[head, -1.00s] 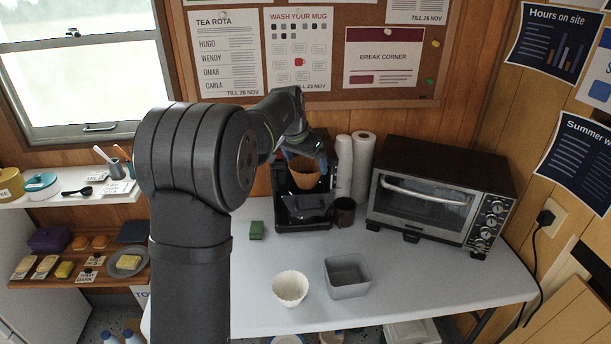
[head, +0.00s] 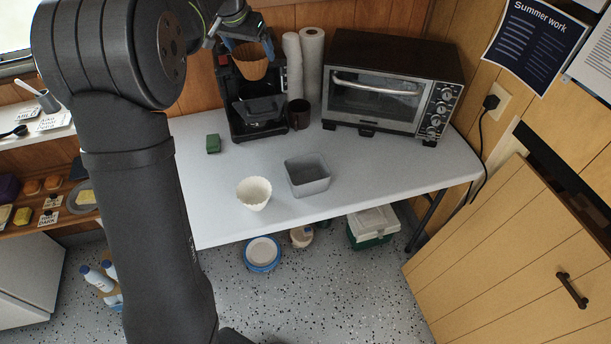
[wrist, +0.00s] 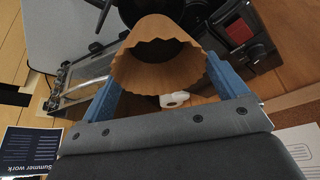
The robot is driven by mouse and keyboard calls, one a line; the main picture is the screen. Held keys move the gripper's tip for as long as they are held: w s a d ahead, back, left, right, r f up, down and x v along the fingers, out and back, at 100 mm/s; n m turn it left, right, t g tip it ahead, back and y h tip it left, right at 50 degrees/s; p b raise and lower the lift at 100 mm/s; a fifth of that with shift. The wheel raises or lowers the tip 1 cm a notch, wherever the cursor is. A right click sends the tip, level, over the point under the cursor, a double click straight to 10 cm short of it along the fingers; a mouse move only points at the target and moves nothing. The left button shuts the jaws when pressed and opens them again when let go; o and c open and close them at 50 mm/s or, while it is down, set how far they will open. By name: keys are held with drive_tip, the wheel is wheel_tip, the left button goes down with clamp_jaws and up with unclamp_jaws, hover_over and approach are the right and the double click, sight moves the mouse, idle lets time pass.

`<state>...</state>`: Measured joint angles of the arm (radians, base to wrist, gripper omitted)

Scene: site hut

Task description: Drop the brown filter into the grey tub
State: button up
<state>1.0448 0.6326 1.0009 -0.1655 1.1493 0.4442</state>
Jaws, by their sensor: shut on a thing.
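The brown filter (head: 250,64) is a fluted paper cup held at the top of the coffee maker (head: 232,110). My gripper (head: 240,47) is shut on it. In the wrist view the brown filter (wrist: 155,62) sits between the two blue fingers of my gripper (wrist: 163,85). The grey tub (head: 307,178) is a square, open container on the white table, in front of and to the right of the coffee maker. Its inside looks empty. My gripper and the filter are well above and behind the tub.
A white fluted cup (head: 254,194) stands just left of the tub. A dark mug (head: 299,114) is beside the coffee maker, with paper rolls (head: 311,60) behind. A toaster oven (head: 385,88) stands at the right. A green sponge (head: 213,144) lies at the left. The front right of the table is clear.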

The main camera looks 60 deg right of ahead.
drive_tip(key=s+d+f, duration=0.1)
drive_tip(key=s, duration=0.3)
drive_tip(key=s+d+f+m, duration=0.1)
drive_tip(key=s+d, duration=0.1)
drive_tip(key=s, duration=0.1)
drive_tip(key=s+d+f+m+g, duration=0.1)
drive_tip(key=s+f, duration=0.1)
drive_tip(key=s, duration=0.2)
drive_tip(key=shift+s+d, duration=0.3)
drive_tip(key=shift+d, duration=0.1)
drive_tip(key=shift+s+a+f+n+t, duration=0.25)
drive_tip(key=shift+s+a+f, duration=0.95)
drive_tip(key=shift+f, duration=2.45)
drive_tip(key=shift+s+a+f+n+t, duration=0.1)
drive_tip(key=shift+s+a+f+n, duration=0.7)
drive_tip(key=shift+f, duration=2.8)
drive_tip(key=shift+s+a+f+m+t, duration=0.15)
drive_tip(key=shift+s+a+f, duration=1.45)
drive_tip(key=shift+f, duration=2.05)
drive_tip(key=o, duration=0.5)
drive_tip(key=shift+a+r, duration=0.1)
drive_tip(key=shift+r, duration=0.05)
